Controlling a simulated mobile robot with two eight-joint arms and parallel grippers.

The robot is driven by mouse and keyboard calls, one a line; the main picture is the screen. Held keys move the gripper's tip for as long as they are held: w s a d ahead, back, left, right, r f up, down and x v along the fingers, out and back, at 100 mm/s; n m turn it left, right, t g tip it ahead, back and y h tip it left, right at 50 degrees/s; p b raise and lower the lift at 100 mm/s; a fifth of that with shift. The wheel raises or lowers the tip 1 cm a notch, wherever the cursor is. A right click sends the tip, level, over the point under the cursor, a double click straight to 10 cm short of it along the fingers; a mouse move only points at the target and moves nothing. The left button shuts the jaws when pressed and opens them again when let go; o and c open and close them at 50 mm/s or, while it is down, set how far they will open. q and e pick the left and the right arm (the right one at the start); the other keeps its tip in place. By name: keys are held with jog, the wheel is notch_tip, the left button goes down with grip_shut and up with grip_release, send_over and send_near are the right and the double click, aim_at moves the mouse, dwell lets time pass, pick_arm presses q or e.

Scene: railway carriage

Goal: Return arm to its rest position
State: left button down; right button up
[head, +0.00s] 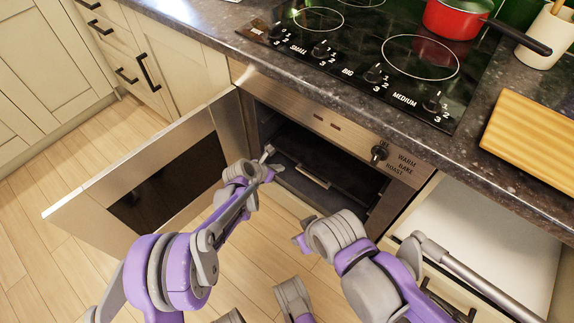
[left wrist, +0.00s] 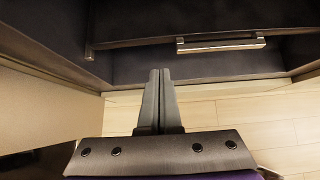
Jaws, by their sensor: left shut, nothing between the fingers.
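My left arm (head: 228,200) reaches from the lower left to the front of the open oven (head: 320,150). My left gripper (head: 269,158) is at the left part of the oven opening, with nothing in it. In the left wrist view the two grey fingers (left wrist: 158,85) lie together, pointing toward the dark oven interior. My right arm (head: 345,240) is bent at the lower right of the head view. I cannot make out its gripper.
The oven door (head: 90,207) stands open to the left, close to my left arm. A metal bar (head: 312,176) shows inside the oven. The counter edge (head: 335,88) overhangs above. At right is an open drawer (head: 470,225). A red pot (head: 456,18) stands on the hob.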

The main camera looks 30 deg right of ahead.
pick_arm(q)
jog(key=p+v, duration=0.1)
jog(key=v, duration=0.6)
jog(key=shift+w+a+r, duration=0.15)
jog(key=shift+w+a, duration=0.05)
jog(key=shift+a, duration=0.1)
pick_arm(e)
notch_tip(320, 180, up, 2)
jog(key=shift+w, duration=0.15)
